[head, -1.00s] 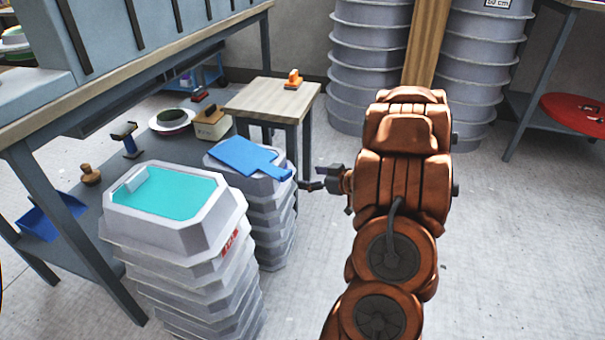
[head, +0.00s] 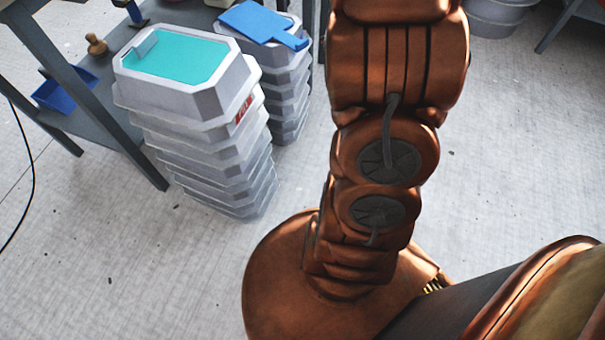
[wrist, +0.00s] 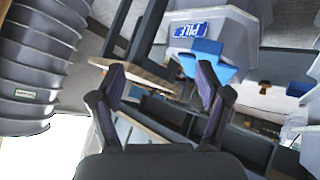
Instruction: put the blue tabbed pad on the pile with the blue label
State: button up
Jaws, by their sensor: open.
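The blue tabbed pad (head: 259,22) lies flat on top of the farther grey pile (head: 290,95), its tab reaching over the right-hand edge. In the upside-down wrist view, the pad (wrist: 214,62) shows against the top of that pile, with a blue label (wrist: 188,31) on the pile's side. My gripper (wrist: 162,78) is open, with nothing between its fingers. It is apart from the pad; the right finger overlaps the pad's tab only in the picture. The head view does not show my gripper.
A nearer grey pile (head: 215,150) with a red label (head: 243,109) bears a teal pad (head: 178,55). A bench shelf (head: 95,115) with a blue dustpan (head: 62,92) stands left. A wooden-topped stand (wrist: 135,76) is near the labelled pile. Open floor lies in front.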

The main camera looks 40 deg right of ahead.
jog(key=s+a+r+g+y, duration=0.2)
jog(key=s+a+g, duration=0.4)
jog(key=s+a, duration=0.9)
jog(key=s+a+r+g+y, duration=0.2)
jog(key=s+a+g, duration=0.4)
jog(key=s+a, duration=1)
jog(key=a, duration=0.5)
jog(key=shift+a+y, duration=0.3)
jog(key=shift+a, duration=0.05)
